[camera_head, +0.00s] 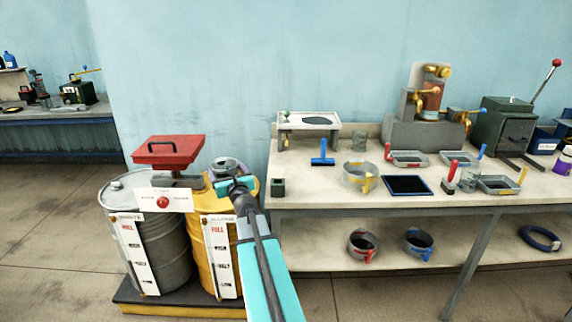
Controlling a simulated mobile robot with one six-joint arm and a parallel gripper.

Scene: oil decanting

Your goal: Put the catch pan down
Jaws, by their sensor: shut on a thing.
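A round grey catch pan (225,164) with a dark purplish inside is at the top of the yellow drum (212,240). My gripper (234,182) is at the pan's near side and shut on it, with my teal arm reaching in from below. The jaws and my arm hide part of the pan and the drum top. I cannot tell whether the pan touches the drum. Another round pan with a yellow handle (360,178) stands on the workbench (310,190). A red-handled pan (362,246) and a blue-handled pan (418,243) are on its lower shelf.
A grey drum (148,240) stands beside the yellow one on a dark platform (180,309), with a red lidded box (168,151) above. The bench also holds a blue T-shaped tool (322,154), a dark flat tray (408,185) and several shallow trays. Some bare bench top shows near its front edge.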

